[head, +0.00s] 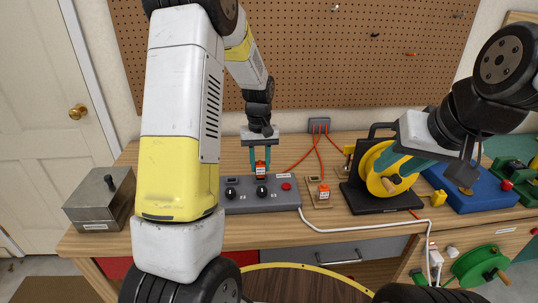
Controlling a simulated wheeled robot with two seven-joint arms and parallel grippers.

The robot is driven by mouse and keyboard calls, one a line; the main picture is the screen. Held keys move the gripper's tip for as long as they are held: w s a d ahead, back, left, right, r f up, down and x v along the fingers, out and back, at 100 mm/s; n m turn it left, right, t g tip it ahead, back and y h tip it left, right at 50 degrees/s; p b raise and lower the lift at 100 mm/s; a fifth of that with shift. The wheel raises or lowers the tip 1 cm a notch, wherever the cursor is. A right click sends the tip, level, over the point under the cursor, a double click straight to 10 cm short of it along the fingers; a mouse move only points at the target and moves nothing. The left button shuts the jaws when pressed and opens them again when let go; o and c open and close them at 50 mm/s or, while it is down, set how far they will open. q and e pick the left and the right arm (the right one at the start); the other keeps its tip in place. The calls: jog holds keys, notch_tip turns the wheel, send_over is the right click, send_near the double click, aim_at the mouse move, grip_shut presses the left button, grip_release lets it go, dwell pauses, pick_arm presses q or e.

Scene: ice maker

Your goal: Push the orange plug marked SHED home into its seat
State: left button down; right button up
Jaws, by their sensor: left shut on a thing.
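My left gripper (260,163) is shut on an orange plug (260,170) with a pale label, at the back of a grey panel (245,206) with dark knobs. The label is too small to read. The plug is upright between the two teal fingers; I cannot tell how deep it sits, as its lower end and seat are hidden. A second orange plug (323,190) stands on a small wooden block to the right, its label unreadable too. My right gripper (410,163) is over the yellow reel, apart from both plugs; its finger opening is unclear.
Orange cords run from a grey wall box (319,125). A yellow reel (378,168) on a black stand (385,205) and a blue case (468,190) stand right. A metal box (100,205) stands left. A white cable (345,229) crosses the front of the wooden bench (280,230).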

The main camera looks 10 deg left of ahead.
pick_arm(q)
jog(key=shift+f, duration=0.8)
jog(key=c, duration=1)
grip_release()
jog(key=shift+s+r, duration=0.1)
jog(key=shift+r, duration=3.95)
jog(key=s+r+m+t+h, duration=0.2)
jog(key=s+r+t, duration=0.1)
jog(key=s+r, duration=0.9)
jog(key=s+d+r+m+t, duration=0.1)
jog(key=s+d+r+t, duration=0.1)
jog(key=s, duration=1)
jog(key=shift+m+t, duration=0.4)
jog(key=shift+t, duration=0.2)
